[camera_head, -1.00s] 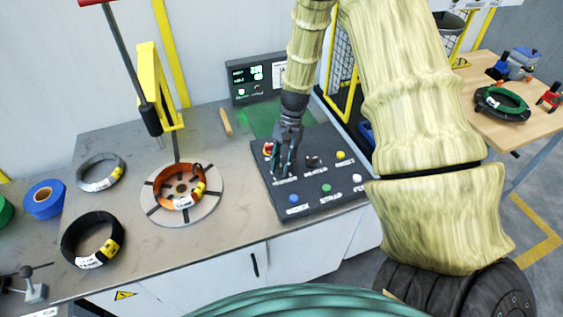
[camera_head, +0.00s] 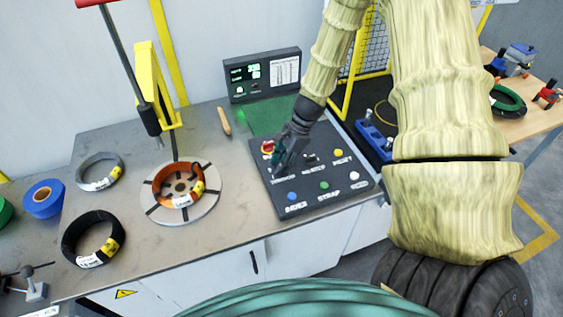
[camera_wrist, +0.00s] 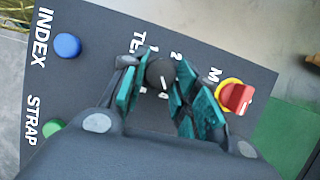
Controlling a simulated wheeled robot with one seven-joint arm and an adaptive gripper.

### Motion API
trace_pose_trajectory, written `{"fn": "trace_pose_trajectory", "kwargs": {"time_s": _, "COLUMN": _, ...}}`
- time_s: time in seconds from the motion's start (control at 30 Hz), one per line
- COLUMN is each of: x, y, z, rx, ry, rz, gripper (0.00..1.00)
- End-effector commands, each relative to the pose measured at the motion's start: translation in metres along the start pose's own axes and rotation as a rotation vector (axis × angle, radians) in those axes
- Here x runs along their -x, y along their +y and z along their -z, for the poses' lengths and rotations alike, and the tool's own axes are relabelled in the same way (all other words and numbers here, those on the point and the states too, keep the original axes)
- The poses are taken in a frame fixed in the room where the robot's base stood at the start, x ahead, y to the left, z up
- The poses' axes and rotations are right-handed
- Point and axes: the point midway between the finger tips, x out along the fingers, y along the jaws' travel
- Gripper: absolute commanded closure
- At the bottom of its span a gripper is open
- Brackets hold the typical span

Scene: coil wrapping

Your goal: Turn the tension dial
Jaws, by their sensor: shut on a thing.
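The tension dial (camera_wrist: 160,73) is a dark round knob on the control panel, with numbers around it. In the wrist view it sits between the teal finger pads of my gripper (camera_wrist: 155,85), which is shut on it. In the head view my gripper (camera_head: 279,165) comes down from above onto the panel (camera_head: 310,207) at the tension label, and its fingers hide the dial there.
A red switch on a yellow base (camera_wrist: 236,97) is close beside my fingers. Blue (camera_wrist: 67,45) and green (camera_wrist: 54,128) buttons lie on the other side. A display box (camera_head: 263,75) stands behind the panel. A copper coil (camera_head: 180,186) lies on the round plate to the left.

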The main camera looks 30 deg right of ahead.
Motion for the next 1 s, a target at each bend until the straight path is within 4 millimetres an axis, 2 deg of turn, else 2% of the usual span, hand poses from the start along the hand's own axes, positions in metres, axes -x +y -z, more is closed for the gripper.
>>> {"fn": "trace_pose_trajectory", "kwargs": {"time_s": 0.57, "x": -0.0002, "y": 0.0000, "z": -0.0007, "rx": -0.028, "ry": -0.001, "rz": 0.012, "gripper": 0.94}}
{"fn": "trace_pose_trajectory", "kwargs": {"time_s": 0.6, "x": -0.0002, "y": 0.0000, "z": -0.0007, "rx": -0.028, "ry": -0.001, "rz": 0.012, "gripper": 0.65}}
{"fn": "trace_pose_trajectory", "kwargs": {"time_s": 0.7, "x": -0.0002, "y": 0.0001, "z": -0.0006, "rx": -0.028, "ry": -0.001, "rz": 0.012, "gripper": 0.48}}
{"fn": "trace_pose_trajectory", "kwargs": {"time_s": 1.0, "x": 0.0001, "y": 0.0003, "z": -0.0003, "rx": -0.028, "ry": 0.000, "rz": 0.012, "gripper": 0.48}}
